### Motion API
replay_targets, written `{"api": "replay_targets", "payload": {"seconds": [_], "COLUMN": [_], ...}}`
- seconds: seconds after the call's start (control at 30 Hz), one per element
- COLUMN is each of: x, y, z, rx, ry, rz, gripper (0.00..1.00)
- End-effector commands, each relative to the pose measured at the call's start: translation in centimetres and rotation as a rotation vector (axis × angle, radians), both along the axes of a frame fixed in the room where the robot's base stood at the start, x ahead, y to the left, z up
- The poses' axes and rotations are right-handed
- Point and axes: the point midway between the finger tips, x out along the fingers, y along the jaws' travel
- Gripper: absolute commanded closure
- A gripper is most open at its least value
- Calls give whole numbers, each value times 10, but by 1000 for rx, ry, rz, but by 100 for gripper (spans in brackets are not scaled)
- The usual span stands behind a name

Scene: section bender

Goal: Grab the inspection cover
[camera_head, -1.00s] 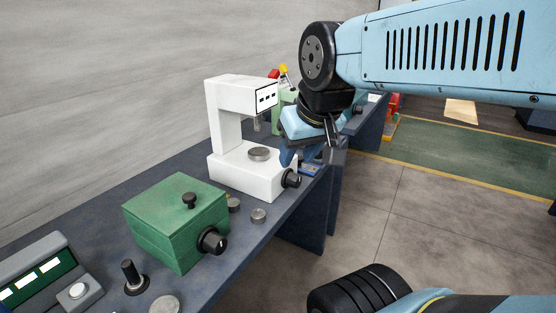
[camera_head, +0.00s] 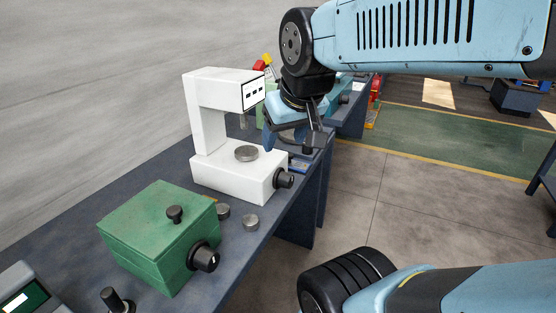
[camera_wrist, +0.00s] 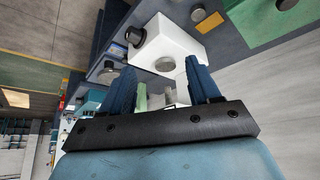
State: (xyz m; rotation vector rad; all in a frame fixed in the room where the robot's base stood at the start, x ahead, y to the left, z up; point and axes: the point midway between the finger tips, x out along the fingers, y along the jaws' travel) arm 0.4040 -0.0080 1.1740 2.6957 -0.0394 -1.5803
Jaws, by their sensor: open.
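No part is marked as the inspection cover. The lid looks closed. The green box also shows at the top right of the wrist view (camera_wrist: 258,26). My gripper (camera_head: 292,138) is beyond the box, beside the white instrument (camera_head: 226,175). In the wrist view my gripper (camera_wrist: 160,85) has its two blue fingers spread apart, with nothing held between them.
A black upright knob (camera_head: 113,300) and a grey panel (camera_head: 30,290) are at the near left. The blue bench (camera_head: 262,238) runs along the wall. Open floor (camera_head: 350,190) lies to its right.

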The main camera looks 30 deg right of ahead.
Motion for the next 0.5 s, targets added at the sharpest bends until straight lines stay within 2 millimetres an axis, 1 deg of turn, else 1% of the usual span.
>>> {"api": "replay_targets", "payload": {"seconds": [0.13,0.27,0.4,0.5], "x": [38,79,119,144], "y": [-23,-53,-84,-106], "z": [-9,-20,-36,-50], "rx": [-75,-160,-238,-281], "ry": [-35,-81,-128,-160], "rz": [-34,-46,-33,-14], "gripper": [39,39,39,39]}}
